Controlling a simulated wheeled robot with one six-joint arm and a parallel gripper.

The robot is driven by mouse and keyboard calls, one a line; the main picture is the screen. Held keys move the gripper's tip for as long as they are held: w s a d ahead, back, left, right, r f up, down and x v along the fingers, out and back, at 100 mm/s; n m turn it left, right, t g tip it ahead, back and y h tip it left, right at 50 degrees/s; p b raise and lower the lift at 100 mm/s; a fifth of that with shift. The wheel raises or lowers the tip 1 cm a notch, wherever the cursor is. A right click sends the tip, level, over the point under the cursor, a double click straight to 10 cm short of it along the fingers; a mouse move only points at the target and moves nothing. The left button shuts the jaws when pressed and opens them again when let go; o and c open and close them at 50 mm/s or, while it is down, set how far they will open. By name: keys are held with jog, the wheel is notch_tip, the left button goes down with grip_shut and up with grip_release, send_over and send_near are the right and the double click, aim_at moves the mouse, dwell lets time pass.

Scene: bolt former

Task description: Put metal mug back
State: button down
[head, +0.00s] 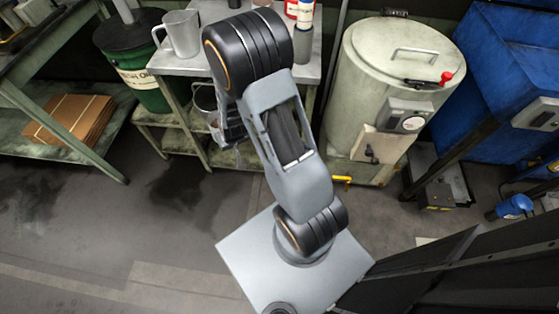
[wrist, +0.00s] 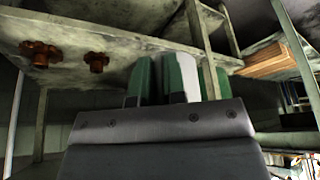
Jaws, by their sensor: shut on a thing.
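A grey metal mug (head: 183,35) stands upright on the bench top in the head view, its handle to the left. My gripper (head: 232,128) is lower, beside the bench's front, mostly hidden by my arm. A grey vessel (head: 213,118) shows just left of my gripper, partly hidden. I cannot tell whether it is held or stands on the lower shelf. I cannot tell what that piece is.
The bench (head: 225,65) also holds a bottle (head: 303,35) at its right. A green oil drum (head: 140,60) stands left, a pale round tank (head: 385,80) right. Two red-brown knobs (wrist: 40,54) show on a shelf in the wrist view. The floor (head: 150,215) in front is clear.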

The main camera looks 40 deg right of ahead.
jog(key=s+d+f+m+g+h+b, duration=0.1)
jog(key=d+f+m+b, duration=0.35)
jog(key=f, duration=1.05)
jog(key=d+f+m+h+b, duration=0.25)
jog(key=f+b, duration=0.25)
jog(key=f, duration=1)
jog(key=shift+m+y, duration=0.35)
jog(key=shift+m, duration=0.05)
jog(key=shift+w+d+f+b, duration=0.3)
jog(key=shift+d+f+b, duration=1)
jog(key=shift+d, duration=1.1)
jog(key=shift+w+d+f+b, duration=0.25)
jog(key=shift+d+f+b, duration=0.55)
jog(key=shift+d+f, duration=1.25)
jog(key=shift+w+d+f+b, duration=0.3)
jog(key=shift+d+f+b, duration=0.8)
jog(key=shift+d, duration=1.6)
jog(key=shift+d+f+b, duration=0.2)
jog(key=shift+f+b, duration=0.9)
jog(key=shift+f, duration=0.65)
jog(key=shift+f, duration=0.15)
jog(key=c, duration=1.2)
grip_release()
